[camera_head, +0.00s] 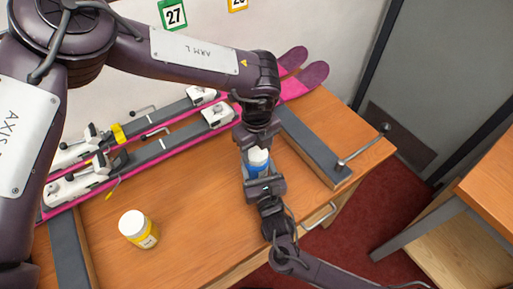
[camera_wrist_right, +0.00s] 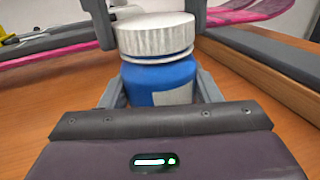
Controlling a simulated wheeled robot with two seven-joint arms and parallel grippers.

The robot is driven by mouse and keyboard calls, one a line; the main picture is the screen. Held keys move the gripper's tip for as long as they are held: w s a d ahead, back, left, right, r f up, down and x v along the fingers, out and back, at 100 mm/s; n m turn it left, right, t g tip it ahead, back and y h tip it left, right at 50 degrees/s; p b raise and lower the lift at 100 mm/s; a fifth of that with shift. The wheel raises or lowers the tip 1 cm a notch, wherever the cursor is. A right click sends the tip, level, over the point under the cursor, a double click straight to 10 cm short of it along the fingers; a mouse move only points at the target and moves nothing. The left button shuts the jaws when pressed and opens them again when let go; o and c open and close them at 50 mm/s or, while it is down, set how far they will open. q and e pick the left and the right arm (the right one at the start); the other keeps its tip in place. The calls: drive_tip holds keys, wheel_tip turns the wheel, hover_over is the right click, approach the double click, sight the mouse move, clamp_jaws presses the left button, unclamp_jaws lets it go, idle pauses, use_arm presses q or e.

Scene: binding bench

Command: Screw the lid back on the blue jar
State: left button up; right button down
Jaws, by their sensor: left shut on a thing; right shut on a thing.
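The blue jar (camera_wrist_right: 160,84) stands upright on the wooden bench, with a pale label on its side. Its white ribbed lid (camera_wrist_right: 155,38) is on top of the jar's mouth, with a thin blue band showing below it; I cannot tell how far it is screwed down. My left gripper (camera_head: 257,147) comes from above, shut on the lid, with a finger on either side. My right gripper (camera_head: 260,176) is shut on the jar's body from the near side. In the head view, both grippers partly hide the jar (camera_head: 257,171) and lid (camera_head: 258,156).
A yellow jar with a white lid (camera_head: 138,229) stands at the front left. Pink skis (camera_head: 304,82) with bindings lie along the back. A grey bar with a metal handle (camera_head: 315,150) lies right of the jar. The bench front between the jars is clear.

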use_arm(q)
drive_tip(key=m, duration=0.8)
drive_tip(key=o, duration=1.1)
drive_tip(key=shift+o, duration=0.2)
drive_tip(key=shift+r, duration=0.1)
wheel_tip(320, 180, up, 12)
